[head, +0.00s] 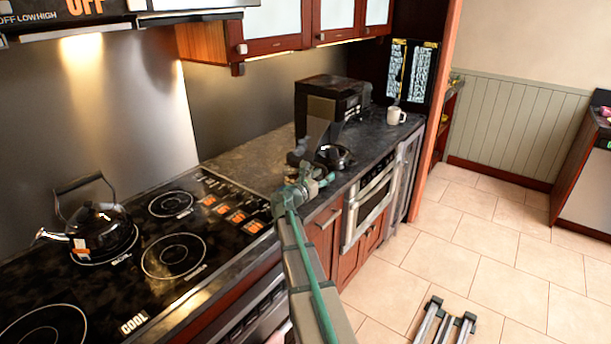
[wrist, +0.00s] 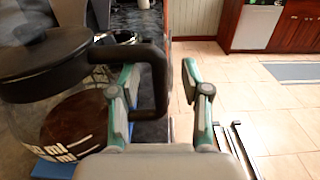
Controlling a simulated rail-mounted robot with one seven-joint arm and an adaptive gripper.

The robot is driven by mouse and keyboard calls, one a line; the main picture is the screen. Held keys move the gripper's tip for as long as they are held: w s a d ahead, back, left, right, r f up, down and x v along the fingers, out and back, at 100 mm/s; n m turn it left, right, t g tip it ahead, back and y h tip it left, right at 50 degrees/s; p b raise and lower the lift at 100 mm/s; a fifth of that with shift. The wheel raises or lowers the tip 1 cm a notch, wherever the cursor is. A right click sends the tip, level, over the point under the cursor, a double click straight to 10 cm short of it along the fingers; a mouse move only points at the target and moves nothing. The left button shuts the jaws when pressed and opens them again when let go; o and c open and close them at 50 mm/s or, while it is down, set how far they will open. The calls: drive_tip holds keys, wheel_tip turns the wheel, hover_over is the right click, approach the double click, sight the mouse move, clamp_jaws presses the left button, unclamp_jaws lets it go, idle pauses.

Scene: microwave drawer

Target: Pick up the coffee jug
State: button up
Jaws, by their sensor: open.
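The coffee jug (wrist: 50,95) fills the left of the wrist view. It has a black lid, a black loop handle (wrist: 160,88) and clear glass with dark coffee low inside. In the head view the jug (head: 337,154) is a small dark shape on the counter in front of the coffee machine (head: 330,100), partly hidden by my gripper. My gripper (wrist: 158,72) is open. In the wrist view the handle's upright part appears between its fingers, with the left finger towards the glass. I cannot tell whether either finger touches it.
A black kettle (head: 105,232) stands on the cooktop (head: 175,205) at the left. A white mug (head: 396,115) is further back on the counter (head: 245,152). A blue surface (wrist: 52,170) shows under the jug. Cabinets and an oven (head: 368,205) front the counter; the tiled floor at right is largely clear.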

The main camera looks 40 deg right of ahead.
drive_tip(key=shift+x, duration=0.9)
clamp_jaws()
